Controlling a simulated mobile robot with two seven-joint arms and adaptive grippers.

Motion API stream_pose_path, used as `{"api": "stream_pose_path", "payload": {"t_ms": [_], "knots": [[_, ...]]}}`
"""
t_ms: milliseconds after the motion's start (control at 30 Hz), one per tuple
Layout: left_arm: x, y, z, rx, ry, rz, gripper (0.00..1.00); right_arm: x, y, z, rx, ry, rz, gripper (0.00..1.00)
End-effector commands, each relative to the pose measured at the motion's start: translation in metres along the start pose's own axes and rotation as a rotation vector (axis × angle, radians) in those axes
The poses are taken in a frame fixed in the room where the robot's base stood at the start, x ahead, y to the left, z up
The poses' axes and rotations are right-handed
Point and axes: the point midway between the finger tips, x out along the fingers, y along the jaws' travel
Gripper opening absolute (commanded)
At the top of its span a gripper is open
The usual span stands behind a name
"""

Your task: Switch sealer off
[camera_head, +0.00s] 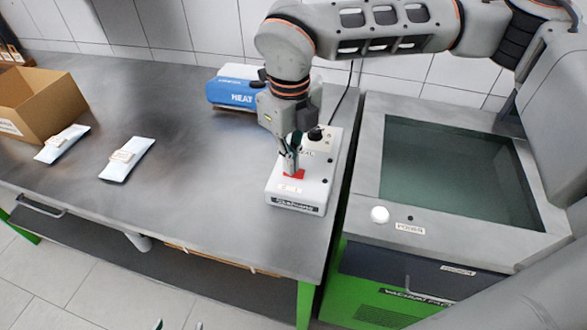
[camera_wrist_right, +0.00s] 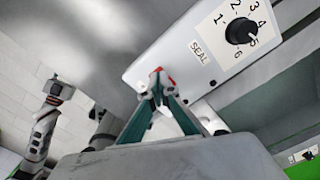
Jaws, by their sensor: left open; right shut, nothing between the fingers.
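The sealer (camera_head: 302,198) is a low white box on the grey bench, near its right end. A red switch (camera_head: 294,174) is on its top. In the right wrist view the sealer (camera_wrist_right: 185,62) shows a SEAL label and a black dial (camera_wrist_right: 240,31) with numbers. My right gripper (camera_head: 291,172) points down with its shut, empty fingertips at the red switch; they also meet over it in the right wrist view (camera_wrist_right: 157,88), hiding most of it. I cannot tell whether the switch is pressed. My left gripper (camera_head: 178,325) shows only its two separate fingertips at the bottom edge.
A blue and white device (camera_head: 235,90) marked HEAT stands behind the sealer. Two pale packets (camera_head: 128,158) and a cardboard box (camera_head: 40,100) are at the left. A green-framed vacuum machine (camera_head: 450,165) stands close on the right. The middle of the bench is clear.

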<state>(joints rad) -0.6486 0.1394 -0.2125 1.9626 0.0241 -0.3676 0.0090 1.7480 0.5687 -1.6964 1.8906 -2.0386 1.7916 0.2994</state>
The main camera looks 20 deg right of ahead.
Motion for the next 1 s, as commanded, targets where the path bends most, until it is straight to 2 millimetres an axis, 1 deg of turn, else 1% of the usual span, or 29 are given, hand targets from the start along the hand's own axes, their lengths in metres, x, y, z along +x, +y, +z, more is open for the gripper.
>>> {"api": "stream_pose_path", "payload": {"t_ms": [133, 333, 1000], "knots": [[0.001, 0.0, 0.002, 0.0, -0.001, 0.0, 0.62, 0.003, 0.0, 0.0, 0.0, 0.002, 0.0, 0.0], [-0.001, -0.001, -0.003, 0.001, 0.002, -0.001, 0.62, -0.002, 0.0, -0.001, 0.0, 0.001, -0.001, 0.0], [-0.016, -0.008, -0.039, 0.006, 0.027, -0.008, 0.62, -0.052, 0.0, 0.0, 0.0, -0.002, -0.001, 0.0]]}}
